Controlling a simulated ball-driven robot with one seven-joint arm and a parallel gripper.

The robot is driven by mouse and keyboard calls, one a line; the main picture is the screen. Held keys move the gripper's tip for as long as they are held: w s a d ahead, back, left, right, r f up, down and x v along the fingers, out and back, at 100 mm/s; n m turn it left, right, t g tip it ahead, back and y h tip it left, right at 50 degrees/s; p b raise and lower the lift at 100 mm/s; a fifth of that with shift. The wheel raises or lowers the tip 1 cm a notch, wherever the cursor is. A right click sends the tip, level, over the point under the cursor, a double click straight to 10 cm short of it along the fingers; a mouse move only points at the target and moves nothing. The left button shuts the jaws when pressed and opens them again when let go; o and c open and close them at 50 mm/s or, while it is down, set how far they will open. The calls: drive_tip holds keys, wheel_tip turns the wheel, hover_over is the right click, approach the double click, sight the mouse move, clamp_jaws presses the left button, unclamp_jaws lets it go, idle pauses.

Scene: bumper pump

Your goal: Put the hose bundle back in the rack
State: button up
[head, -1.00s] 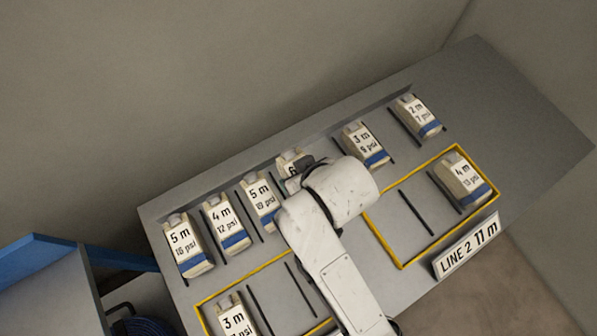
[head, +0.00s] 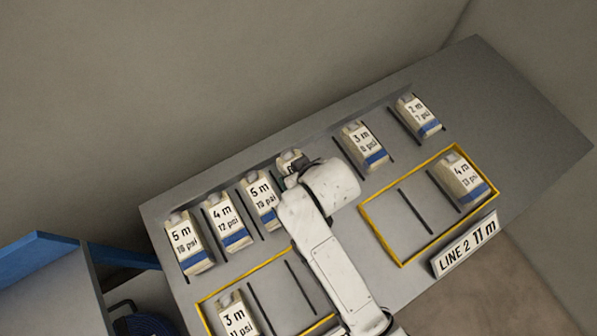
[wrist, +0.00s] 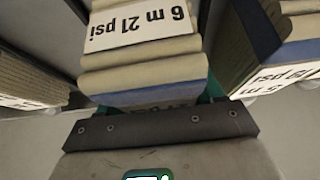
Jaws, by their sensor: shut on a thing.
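The hose bundle labelled 6 m 21 psi (wrist: 143,62) fills the middle of the wrist view, cream with a blue band. In the head view its top (head: 288,160) shows in the back row, mostly hidden by my arm. My gripper (wrist: 160,115) is shut on this bundle; its fingers are largely hidden. The back-row rack (head: 338,174) has thin dark dividers and holds several other bundles. Two yellow-outlined bays lie in front: the right one (head: 402,266) holds a 4 m 13 psi bundle (head: 463,178), the left one (head: 243,271) a 3 m bundle (head: 232,315).
Neighbouring bundles stand close on both sides: the 5 m bundle (head: 262,197) to the left, the 3 m bundle (head: 362,146) to the right. A LINE 2 11 m sign (head: 466,244) stands before the right bay. A blue-edged bench (head: 50,270) stands at the left.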

drive_tip(key=o, duration=1.5)
drive_tip(key=shift+f, duration=0.1)
drive_tip(key=v, duration=1.2)
